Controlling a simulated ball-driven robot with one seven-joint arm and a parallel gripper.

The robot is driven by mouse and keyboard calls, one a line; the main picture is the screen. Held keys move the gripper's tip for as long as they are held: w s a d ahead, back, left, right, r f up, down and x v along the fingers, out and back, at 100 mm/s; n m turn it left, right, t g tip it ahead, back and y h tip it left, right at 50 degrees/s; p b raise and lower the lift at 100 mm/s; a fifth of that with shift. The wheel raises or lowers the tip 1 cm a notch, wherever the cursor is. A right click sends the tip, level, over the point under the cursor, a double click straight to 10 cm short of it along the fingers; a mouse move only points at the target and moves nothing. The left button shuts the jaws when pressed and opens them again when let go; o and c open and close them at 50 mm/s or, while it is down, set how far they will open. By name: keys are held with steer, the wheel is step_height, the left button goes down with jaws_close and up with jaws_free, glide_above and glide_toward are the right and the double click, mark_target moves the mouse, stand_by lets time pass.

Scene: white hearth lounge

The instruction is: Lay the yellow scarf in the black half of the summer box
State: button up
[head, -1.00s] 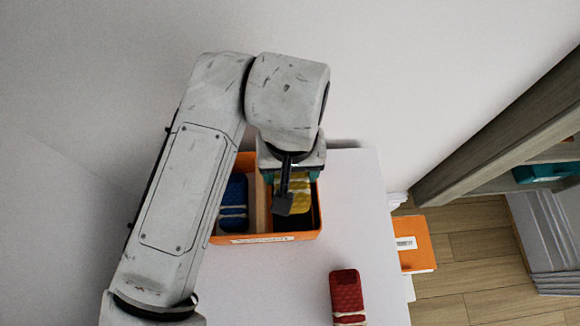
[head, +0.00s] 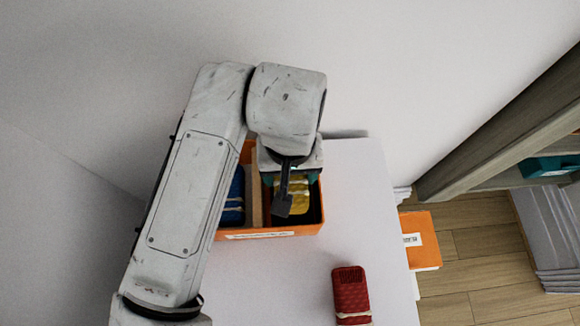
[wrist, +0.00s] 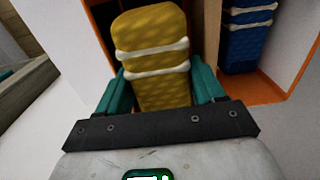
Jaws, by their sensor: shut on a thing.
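The summer box (head: 308,229) is orange and stands on the white table. A wooden divider (head: 254,185) splits it; the right half has a black inside. The yellow scarf (head: 293,200) is a rolled bundle with pale bands, within the outline of the black half. My gripper (head: 291,180) is over that half, its teal fingers shut on the scarf. The wrist view shows the scarf (wrist: 150,35) between both fingers. Whether the scarf touches the box floor is hidden by my wrist.
A blue scarf (head: 235,195) lies in the box's left half, partly behind my arm. A red rolled bundle (head: 350,290) lies on the table (head: 285,280) in front of the box. An orange box (head: 422,250) is beyond the table's right edge, near a wooden shelf (head: 490,150).

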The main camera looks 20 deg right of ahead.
steer(key=shift+f, duration=0.2)
steer(key=o, duration=1.2)
steer(key=shift+c, duration=0.2)
steer(key=shift+r, duration=0.15)
step_height(320, 180, up, 10)
steer(key=shift+r+b, duration=0.25)
steer(key=shift+b, duration=0.05)
